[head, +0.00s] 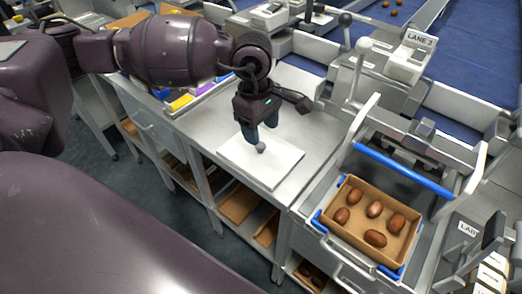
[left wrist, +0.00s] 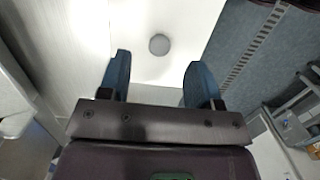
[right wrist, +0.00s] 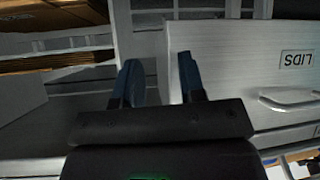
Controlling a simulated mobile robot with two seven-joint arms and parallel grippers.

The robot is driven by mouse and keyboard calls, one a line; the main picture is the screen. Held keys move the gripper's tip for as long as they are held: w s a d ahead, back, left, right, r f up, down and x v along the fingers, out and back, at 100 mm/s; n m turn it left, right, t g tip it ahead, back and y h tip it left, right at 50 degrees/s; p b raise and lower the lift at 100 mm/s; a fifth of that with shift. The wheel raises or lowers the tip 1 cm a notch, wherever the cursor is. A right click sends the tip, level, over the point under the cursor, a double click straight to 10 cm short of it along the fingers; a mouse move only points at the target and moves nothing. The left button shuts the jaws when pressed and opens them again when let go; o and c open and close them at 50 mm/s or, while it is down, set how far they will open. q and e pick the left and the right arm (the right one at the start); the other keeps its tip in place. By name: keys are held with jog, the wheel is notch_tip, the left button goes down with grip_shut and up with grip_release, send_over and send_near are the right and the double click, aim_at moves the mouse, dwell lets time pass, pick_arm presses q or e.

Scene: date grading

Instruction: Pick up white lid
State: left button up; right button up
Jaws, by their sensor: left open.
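The white lid (head: 276,170) lies flat on the metal worktop, a pale square with a small round grey knob at its middle. In the left wrist view the lid (left wrist: 150,25) shows with its knob (left wrist: 159,44) just beyond and between the fingertips. My left gripper (head: 260,138) is open and points down over the lid, close to the knob; whether it touches cannot be told. The left fingers (left wrist: 157,85) are apart with nothing between them. My right gripper (right wrist: 160,78) is open and empty, facing a drawer front labelled LIDS (right wrist: 235,70).
A cardboard box (head: 347,238) with several brown dates sits at the right in a blue-edged holder. A metal station marked LANE 3 (head: 419,39) stands behind. Bare worktop (head: 215,125) lies left of the lid. Shelves with cardboard (head: 238,205) are below.

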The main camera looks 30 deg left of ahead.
aim_at(260, 150)
pick_arm(q)
notch_tip(260, 150, down, 5)
jog(key=shift+f, duration=0.15)
jog(key=c, duration=1)
